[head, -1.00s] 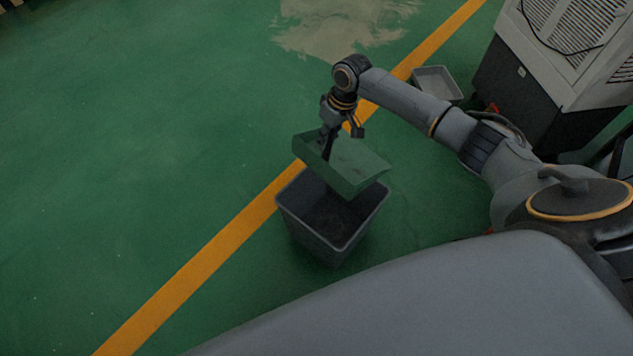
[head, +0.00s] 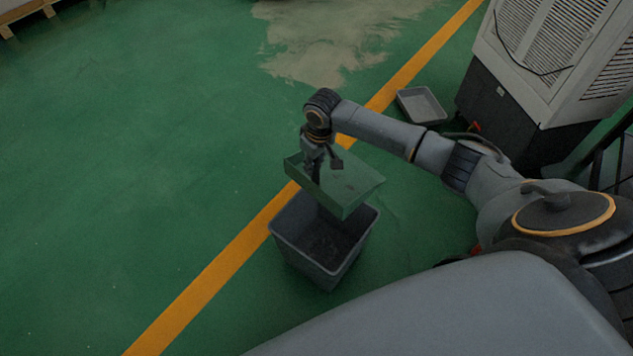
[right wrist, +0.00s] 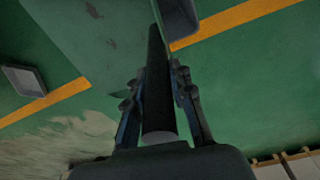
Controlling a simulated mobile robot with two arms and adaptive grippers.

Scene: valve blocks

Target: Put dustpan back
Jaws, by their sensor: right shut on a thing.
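The green dustpan (head: 345,185) is in my right gripper (head: 316,172), in the middle of the head view. It shows above the far part of a dark grey bin (head: 285,250); I cannot tell how high it is. In the right wrist view the right gripper (right wrist: 158,88) is shut on the dustpan's dark round handle (right wrist: 156,105). The green pan (right wrist: 88,30) extends to the upper left there. My left gripper is not in view.
The open bin stands on the green floor beside a yellow line (head: 215,262). A shallow grey tray (head: 421,106) lies farther back, near a large white and dark machine (head: 535,75). The floor at left is clear. A wooden pallet edge (head: 28,10) shows at top left.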

